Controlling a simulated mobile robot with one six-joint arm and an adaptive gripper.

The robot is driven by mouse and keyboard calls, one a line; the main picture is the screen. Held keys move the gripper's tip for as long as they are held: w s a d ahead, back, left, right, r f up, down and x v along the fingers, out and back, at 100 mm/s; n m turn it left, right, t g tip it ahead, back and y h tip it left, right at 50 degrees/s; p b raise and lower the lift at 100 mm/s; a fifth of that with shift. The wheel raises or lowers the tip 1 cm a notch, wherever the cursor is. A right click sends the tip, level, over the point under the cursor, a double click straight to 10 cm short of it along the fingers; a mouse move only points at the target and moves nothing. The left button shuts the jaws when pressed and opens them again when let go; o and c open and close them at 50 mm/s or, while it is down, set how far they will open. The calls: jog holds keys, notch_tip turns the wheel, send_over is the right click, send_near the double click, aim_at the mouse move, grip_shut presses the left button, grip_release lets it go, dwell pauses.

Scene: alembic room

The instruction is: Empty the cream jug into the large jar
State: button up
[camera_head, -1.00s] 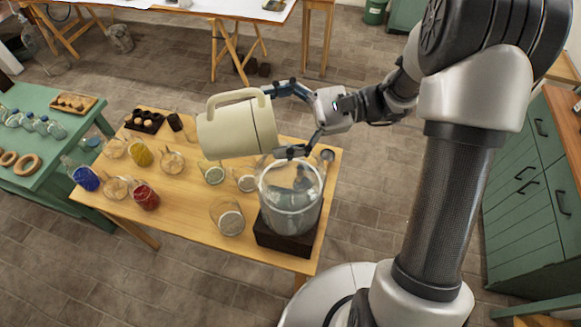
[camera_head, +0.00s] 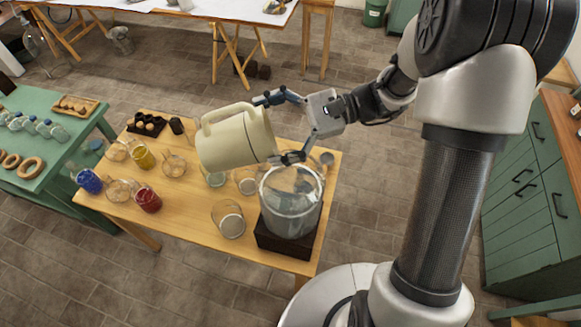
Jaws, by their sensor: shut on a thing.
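The cream jug (camera_head: 232,140) is held in the air above the wooden table, tilted with its rim end low and to the right, near the large jar's mouth. My gripper (camera_head: 277,128) is shut on the cream jug, one finger at its upper right side and one lower near the rim. The large jar (camera_head: 290,212) is clear glass and stands upright on a dark square base (camera_head: 285,242) at the table's right end. Its mouth is just below and right of the jug. I cannot make out any stream or the jug's contents.
The wooden table (camera_head: 180,222) also holds several glass jars, among them yellow (camera_head: 144,158), blue (camera_head: 89,181) and red (camera_head: 148,199) ones. A clear jar with pale contents (camera_head: 230,222) stands left of the large jar. A green table (camera_head: 50,170) is at the left.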

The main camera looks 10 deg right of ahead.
aim_at(208, 149)
jog(key=shift+a+h+p, duration=0.4)
jog(key=shift+h+p, duration=0.3)
jog(key=a+h+p, duration=0.1)
jog(key=a+f+h+p, duration=0.1)
jog(key=h+p, duration=0.1)
jog(key=shift+s, duration=0.15)
jog(key=shift+a+f+t+h+p, duration=0.3)
jog(key=shift+a+f+h+p, duration=0.35)
jog(key=shift+h+p, duration=0.5)
jog(key=shift+a+r+h+p, duration=0.1)
jog(key=shift+a+h+p, duration=0.15)
jog(key=shift+h+p, duration=0.2)
jog(key=shift+a+h+p, duration=0.3)
jog(key=shift+a+h, duration=0.25)
jog(key=shift+h, duration=0.15)
jog(key=shift+s+a+h, duration=0.1)
jog(key=shift+a+h, duration=0.85)
jog(key=shift+h, duration=0.25)
jog(key=shift+s+a+f+t+h, duration=0.1)
jog(key=shift+a+f+t+h, duration=0.05)
jog(key=shift+a+h, duration=0.7)
jog(key=shift+s+a+f+t+h, duration=0.1)
jog(key=shift+a+h, duration=0.45)
jog(key=shift+a, duration=0.5)
jog(key=shift+s+a+f+t+h, duration=0.1)
jog(key=shift+a+f+t+h, duration=0.05)
jog(key=shift+a+h, duration=0.7)
jog(key=shift+d, duration=0.15)
